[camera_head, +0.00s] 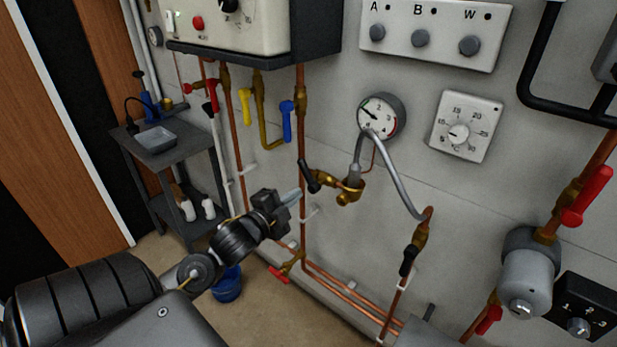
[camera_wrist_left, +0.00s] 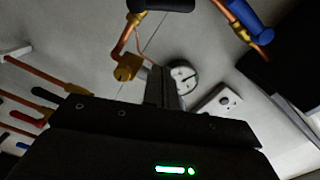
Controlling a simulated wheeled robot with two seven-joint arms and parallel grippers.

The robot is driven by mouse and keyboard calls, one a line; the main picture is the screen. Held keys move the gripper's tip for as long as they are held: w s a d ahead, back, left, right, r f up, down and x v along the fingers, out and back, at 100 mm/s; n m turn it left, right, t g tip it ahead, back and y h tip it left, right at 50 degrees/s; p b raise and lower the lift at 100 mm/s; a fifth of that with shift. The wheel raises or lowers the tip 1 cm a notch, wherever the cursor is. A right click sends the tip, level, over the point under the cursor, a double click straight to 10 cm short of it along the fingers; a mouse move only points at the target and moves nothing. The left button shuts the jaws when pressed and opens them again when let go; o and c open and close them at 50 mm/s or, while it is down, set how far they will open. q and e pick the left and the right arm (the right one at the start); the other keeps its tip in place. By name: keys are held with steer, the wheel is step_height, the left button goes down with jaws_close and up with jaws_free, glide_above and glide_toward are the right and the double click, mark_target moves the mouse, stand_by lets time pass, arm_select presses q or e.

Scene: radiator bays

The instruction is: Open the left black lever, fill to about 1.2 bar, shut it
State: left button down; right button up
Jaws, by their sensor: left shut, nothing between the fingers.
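The left black lever (camera_head: 310,178) sits on a brass valve by the vertical copper pipe. It slants steeply, across the short brass run to its right. A grey hose (camera_head: 397,174) arches from that brass fitting (camera_head: 349,191) to the right pipe, where a second black lever (camera_head: 407,261) lies roughly along the pipe. The round pressure gauge (camera_head: 381,116) is above; its needle points up-left, too small to read exactly. My left gripper (camera_head: 294,196) is shut and empty, just left of and below the left lever, seemingly apart from it. The gauge shows in the left wrist view (camera_wrist_left: 183,77). My right gripper is out of view.
Yellow (camera_head: 244,106) and blue (camera_head: 287,121) levers hang left of the pipe. A thermostat dial (camera_head: 465,127) is right of the gauge. A grey trolley (camera_head: 176,152) stands at left, a blue bucket (camera_head: 227,283) on the floor. A red lever (camera_head: 587,197) is at far right.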

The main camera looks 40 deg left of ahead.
mark_target(308, 175)
arm_select(q)
steer(key=w+a+p, duration=0.1)
steer(key=w, duration=0.2)
steer(key=w+a+p, duration=0.1)
steer(key=w+p, duration=0.1)
steer(key=w, duration=0.2)
steer(key=w+a+p, duration=0.1)
steer(key=w, duration=0.2)
steer(key=shift+w+a+f, duration=0.1)
steer(key=shift+w+f, duration=0.1)
steer(key=shift+w, duration=0.05)
steer(key=shift+a+f+p, duration=0.25)
steer(key=shift+a+p, duration=0.05)
steer(key=shift+a, duration=0.15)
steer(key=shift+w, duration=0.1)
